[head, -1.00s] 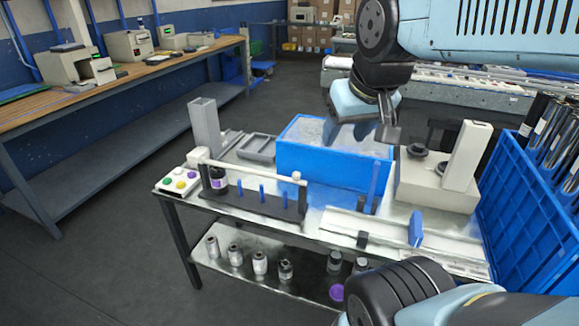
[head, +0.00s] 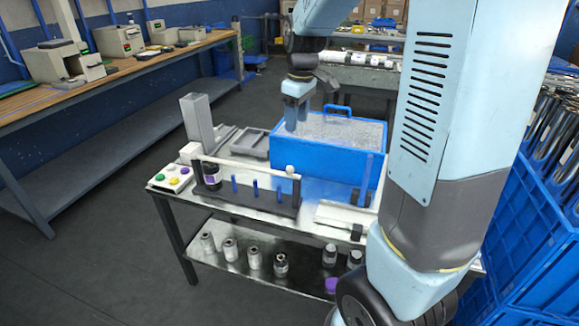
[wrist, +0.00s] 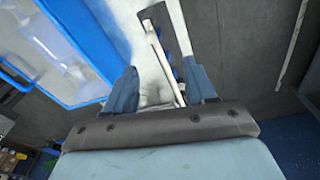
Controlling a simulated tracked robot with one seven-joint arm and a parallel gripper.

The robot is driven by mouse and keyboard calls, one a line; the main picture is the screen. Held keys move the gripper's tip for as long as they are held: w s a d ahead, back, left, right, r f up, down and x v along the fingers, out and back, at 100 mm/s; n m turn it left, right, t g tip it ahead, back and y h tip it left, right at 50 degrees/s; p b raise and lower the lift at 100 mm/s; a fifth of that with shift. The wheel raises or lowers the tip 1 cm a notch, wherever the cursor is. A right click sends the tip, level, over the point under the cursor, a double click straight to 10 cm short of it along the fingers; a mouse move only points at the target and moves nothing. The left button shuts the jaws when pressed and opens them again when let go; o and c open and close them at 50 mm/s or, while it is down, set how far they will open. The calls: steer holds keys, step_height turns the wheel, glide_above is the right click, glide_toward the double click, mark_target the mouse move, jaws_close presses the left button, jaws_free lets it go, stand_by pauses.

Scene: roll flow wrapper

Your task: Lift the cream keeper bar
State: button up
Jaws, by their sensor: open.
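The cream keeper bar (head: 245,168) runs lengthwise above a dark rack (head: 250,203) on the front left of the table, above several blue pegs. Its right end is by a white round knob (head: 290,170). A dark bottle with a purple label (head: 211,176) stands in the rack at the left. My gripper (head: 297,117) is open, pointing down over the blue bin, behind and above the bar. In the wrist view, the bar (wrist: 164,62) shows as a thin pale strip beyond and between my open fingers (wrist: 162,88). Nothing is held.
The blue bin (head: 335,170) stands behind the rack, with its handle raised at the back. A button box (head: 172,178) is at the left corner, beside a grey upright (head: 197,120). Blue crates (head: 535,210) stand at the right. Several small rolls are on the lower shelf.

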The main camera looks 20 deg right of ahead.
steer(key=n+g, duration=0.1)
steer(key=n, duration=0.1)
glide_above(290, 166)
step_height(290, 166, down, 5)
step_height(290, 166, down, 14)
steer(key=shift+f, duration=0.1)
steer(key=shift+c, duration=0.3)
jaws_close()
stand_by(0.4)
